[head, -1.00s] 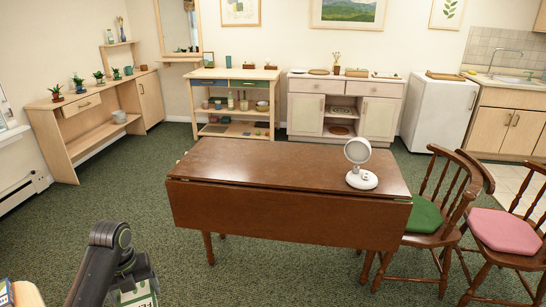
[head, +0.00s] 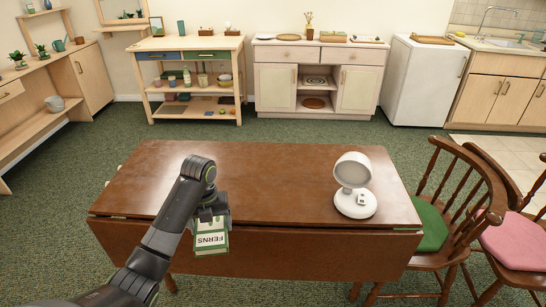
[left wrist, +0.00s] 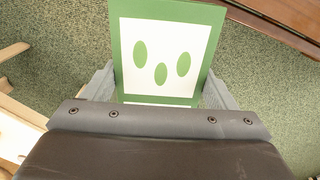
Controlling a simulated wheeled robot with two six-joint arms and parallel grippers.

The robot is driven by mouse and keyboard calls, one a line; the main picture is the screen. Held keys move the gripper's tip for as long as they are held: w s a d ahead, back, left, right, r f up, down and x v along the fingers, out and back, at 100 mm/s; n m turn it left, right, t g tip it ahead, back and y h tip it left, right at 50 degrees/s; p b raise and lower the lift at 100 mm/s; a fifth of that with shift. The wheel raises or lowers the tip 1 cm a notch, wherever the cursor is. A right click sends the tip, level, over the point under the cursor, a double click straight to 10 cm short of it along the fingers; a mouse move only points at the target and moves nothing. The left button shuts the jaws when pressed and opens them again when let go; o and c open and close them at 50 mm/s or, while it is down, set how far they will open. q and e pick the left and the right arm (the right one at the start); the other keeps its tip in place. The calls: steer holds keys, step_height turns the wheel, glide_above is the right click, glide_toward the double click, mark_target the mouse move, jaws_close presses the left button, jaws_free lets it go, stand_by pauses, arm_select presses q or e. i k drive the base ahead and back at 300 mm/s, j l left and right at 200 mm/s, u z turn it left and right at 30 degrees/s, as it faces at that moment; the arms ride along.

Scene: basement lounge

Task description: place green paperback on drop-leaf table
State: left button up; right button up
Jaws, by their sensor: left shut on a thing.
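The green paperback (head: 211,238), with a white panel reading FERNS, hangs from my left gripper (head: 210,212), which is shut on it. In the left wrist view the book (left wrist: 165,50) shows a white cover panel with green ovals between the two fingers, with green carpet behind it. The drop-leaf table (head: 265,180) is dark brown wood with its near leaf hanging down. In the head view the book overlaps the table's near edge and hanging leaf. In the left wrist view the table edge (left wrist: 280,22) is at the upper right. My right gripper is not in view.
A white round-headed lamp (head: 355,190) stands on the right of the tabletop. The left and middle of the top are clear. Wooden chairs with a green cushion (head: 431,226) and a pink cushion (head: 515,240) stand at the right.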

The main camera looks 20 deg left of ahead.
mark_target(268, 175)
steer(key=i+j, duration=0.25)
steer(key=i, duration=0.2)
steer(key=i+j, duration=0.25)
steer(key=i, duration=0.2)
steer(key=i+j, duration=0.3)
steer(key=i, duration=0.15)
steer(key=l+z, duration=0.05)
